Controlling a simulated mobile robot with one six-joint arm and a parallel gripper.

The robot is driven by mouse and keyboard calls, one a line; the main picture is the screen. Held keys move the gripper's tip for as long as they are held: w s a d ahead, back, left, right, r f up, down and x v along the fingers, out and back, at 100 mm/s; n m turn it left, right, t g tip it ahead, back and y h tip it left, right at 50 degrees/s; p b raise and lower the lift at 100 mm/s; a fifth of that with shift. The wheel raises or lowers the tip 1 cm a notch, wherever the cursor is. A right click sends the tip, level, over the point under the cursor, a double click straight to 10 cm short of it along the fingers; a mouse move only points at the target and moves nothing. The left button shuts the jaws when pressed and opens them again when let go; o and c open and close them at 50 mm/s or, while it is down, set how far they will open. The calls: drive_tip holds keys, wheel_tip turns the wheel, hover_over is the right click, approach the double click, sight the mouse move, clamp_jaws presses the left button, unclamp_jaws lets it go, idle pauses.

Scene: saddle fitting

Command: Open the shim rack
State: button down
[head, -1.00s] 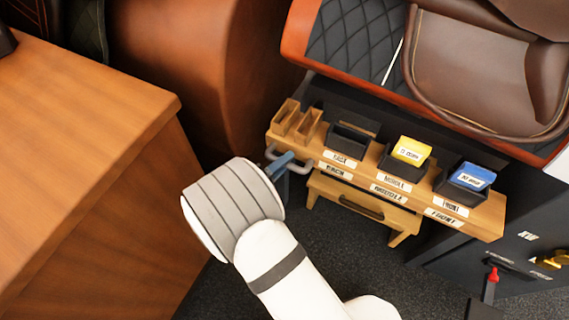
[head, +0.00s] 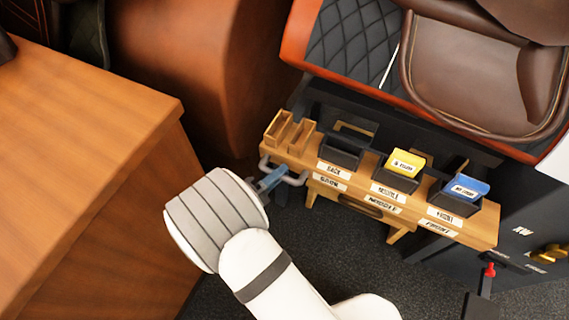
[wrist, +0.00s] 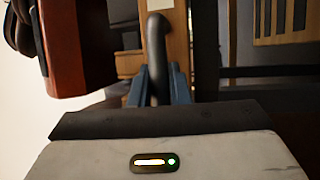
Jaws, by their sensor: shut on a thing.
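The shim rack (head: 352,190) is a wooden shelf with dark bins, with labels along its front edge that seem to read back, middle and front. A grey bar handle (head: 298,181) sticks out at its left end. My gripper (head: 271,179) is shut on this handle; its blue fingers lie either side of the bar. In the wrist view the bar (wrist: 157,50) runs down between the fingers (wrist: 160,92). The left bin (head: 346,148) looks empty. The middle bin (head: 397,173) holds a yellow piece (head: 406,163), and the right bin (head: 454,202) a blue one (head: 468,187).
A wooden drawer with a dark pull (head: 360,206) sits below the rack. A brown saddle (head: 470,85) lies above and behind it. A wooden cabinet (head: 80,170) stands on the left. A red-tipped lever (head: 489,271) is at lower right. Dark floor is clear below the rack.

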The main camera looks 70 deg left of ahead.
drive_tip(key=s+d+p, duration=0.2)
drive_tip(key=s+d, duration=0.4)
drive_tip(key=shift+s+d, duration=0.15)
drive_tip(key=shift+d, duration=0.1)
drive_tip(key=c, duration=1.4)
unclamp_jaws()
drive_tip(key=shift+o, duration=0.2)
drive_tip(key=p+v, duration=0.1)
drive_tip(key=v, duration=0.6)
drive_tip(key=shift+s+d+p, duration=0.15)
drive_tip(key=shift+s+p, duration=0.2)
drive_tip(key=shift+s, duration=0.05)
